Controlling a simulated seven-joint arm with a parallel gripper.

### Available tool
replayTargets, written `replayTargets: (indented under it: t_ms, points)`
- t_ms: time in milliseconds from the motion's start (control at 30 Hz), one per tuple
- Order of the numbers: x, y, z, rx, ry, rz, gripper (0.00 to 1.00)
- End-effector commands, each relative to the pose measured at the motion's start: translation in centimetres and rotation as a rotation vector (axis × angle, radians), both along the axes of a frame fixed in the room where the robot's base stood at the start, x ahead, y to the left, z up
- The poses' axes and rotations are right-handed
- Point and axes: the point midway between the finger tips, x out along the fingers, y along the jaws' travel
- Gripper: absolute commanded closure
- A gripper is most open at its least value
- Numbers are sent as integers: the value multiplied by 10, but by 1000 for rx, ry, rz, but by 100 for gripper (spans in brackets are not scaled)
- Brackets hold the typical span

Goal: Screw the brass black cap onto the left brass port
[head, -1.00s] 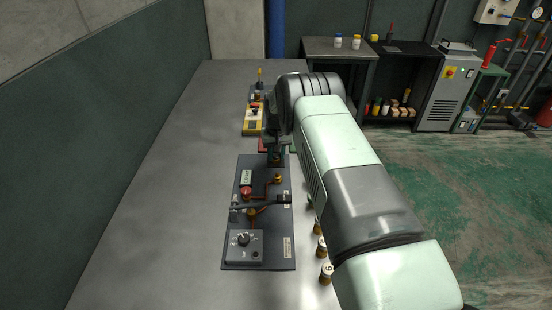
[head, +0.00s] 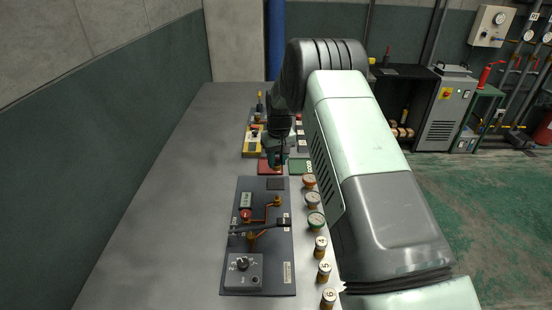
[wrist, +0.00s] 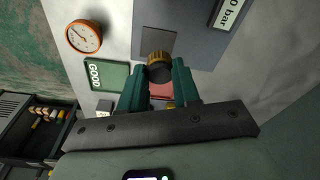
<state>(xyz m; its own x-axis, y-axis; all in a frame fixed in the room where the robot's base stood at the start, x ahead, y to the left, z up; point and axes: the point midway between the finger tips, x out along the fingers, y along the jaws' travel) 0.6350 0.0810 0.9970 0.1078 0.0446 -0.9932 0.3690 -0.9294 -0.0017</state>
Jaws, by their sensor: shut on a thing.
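My gripper (head: 277,162) hangs just beyond the far edge of the grey panel (head: 235,275) in the head view. In the wrist view its teal fingers (wrist: 159,75) are shut on a brass cap with a black face (wrist: 158,62). The cap is too small to make out in the head view. The panel carries copper pipes with brass fittings: one at the upper right (head: 277,201) and one further left and nearer (head: 251,237). The cap is apart from both fittings.
A dark square (head: 275,184) lies at the panel's far end. Red (head: 265,168) and green (head: 303,166) pads lie beyond it. Gauges (head: 313,200) and numbered cans (head: 324,270) line the right side. The table (head: 165,210) left of the panel is clear.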

Motion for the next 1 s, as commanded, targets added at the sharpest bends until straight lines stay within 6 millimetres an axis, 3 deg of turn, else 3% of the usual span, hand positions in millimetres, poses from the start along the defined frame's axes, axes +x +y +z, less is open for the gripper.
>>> replayTargets:
  t_ms: [200, 400, 1000]
  points:
    - [-44, -3, -4, 1, -1, 225, 98]
    - [-65, -3, -7, 1, -5, 332, 98]
    - [-66, -3, -48, 1, -5, 341, 98]
